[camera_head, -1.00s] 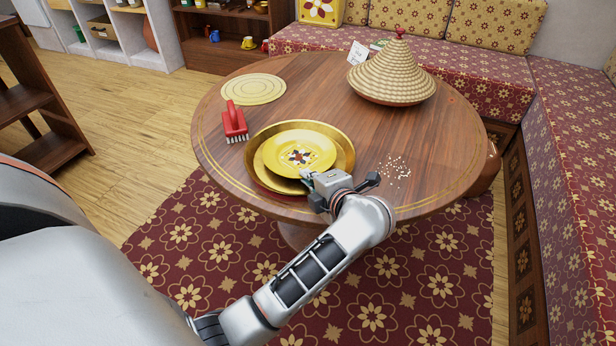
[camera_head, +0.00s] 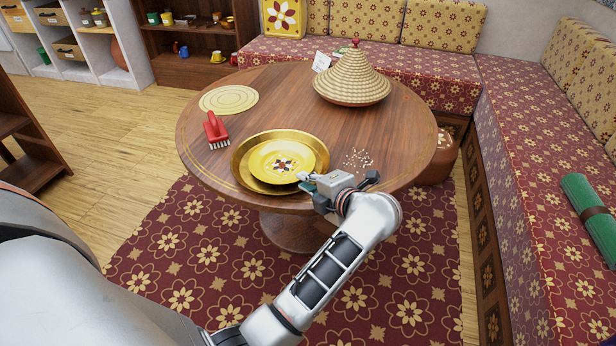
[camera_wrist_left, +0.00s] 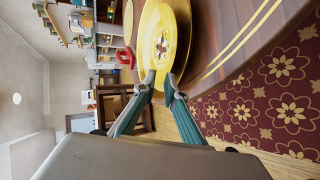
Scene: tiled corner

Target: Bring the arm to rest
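My left arm reaches up from the bottom of the head view. Its gripper (camera_head: 305,181) is over the lower right edge of the gold tray (camera_head: 243,173) on the round wooden table (camera_head: 400,150). A yellow plate (camera_head: 262,160) with a flower pattern and a few pale bits lies in the tray. In the left wrist view, the two fingers (camera_wrist_left: 161,80) stand a little apart with nothing between them, and the yellow plate (camera_wrist_left: 172,22) shows beyond. My right gripper is out of view.
A patterned bench (camera_head: 520,150) runs along the right, bearing a green roll (camera_head: 588,205).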

